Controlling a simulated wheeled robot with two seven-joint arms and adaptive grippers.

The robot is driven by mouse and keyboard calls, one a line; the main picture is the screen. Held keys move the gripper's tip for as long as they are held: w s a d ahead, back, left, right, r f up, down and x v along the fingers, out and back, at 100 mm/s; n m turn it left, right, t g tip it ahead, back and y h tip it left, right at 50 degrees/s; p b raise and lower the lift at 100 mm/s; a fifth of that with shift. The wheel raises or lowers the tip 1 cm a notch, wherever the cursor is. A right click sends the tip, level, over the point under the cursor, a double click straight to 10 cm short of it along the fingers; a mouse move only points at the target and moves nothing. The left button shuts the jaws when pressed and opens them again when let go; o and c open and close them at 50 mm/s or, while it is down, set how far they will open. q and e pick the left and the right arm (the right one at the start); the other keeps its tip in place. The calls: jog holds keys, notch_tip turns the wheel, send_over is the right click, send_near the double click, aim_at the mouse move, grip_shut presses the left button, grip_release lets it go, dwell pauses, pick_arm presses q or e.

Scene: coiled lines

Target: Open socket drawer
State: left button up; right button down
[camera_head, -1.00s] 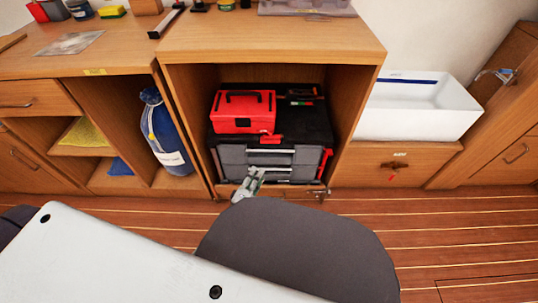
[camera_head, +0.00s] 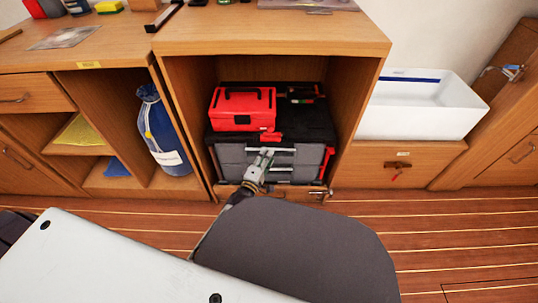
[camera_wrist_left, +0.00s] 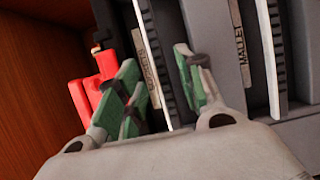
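A dark grey tool chest (camera_head: 233,155) with two drawers stands inside the open wooden cabinet. Its upper drawer has a pale handle strip, and the lower drawer has another below it. My left gripper (camera_head: 265,156) is in front of the upper drawer, by its handle. In the left wrist view the gripper (camera_wrist_left: 160,85) is open, with green-padded fingers apart. A pale strip with a partly hidden label (camera_wrist_left: 146,60), perhaps the socket drawer's, runs behind and between the fingers. A second strip reads "MALLET" (camera_wrist_left: 240,45), beyond the right finger. I cannot tell whether the fingers touch the handle. My right gripper is not in view.
A red toolbox (camera_head: 242,110) sits on the chest. Cabinet side walls (camera_head: 346,115) close in both sides. A red latch (camera_wrist_left: 95,90) is left of the fingers in the wrist view. A blue bag (camera_head: 162,135) stands left and a white basin (camera_head: 415,110) right.

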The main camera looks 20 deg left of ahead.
pick_arm(q)
jog(key=shift+w+d+b, duration=0.15)
jog(key=shift+w+b, duration=0.35)
jog(key=shift+w, duration=0.95)
grip_shut()
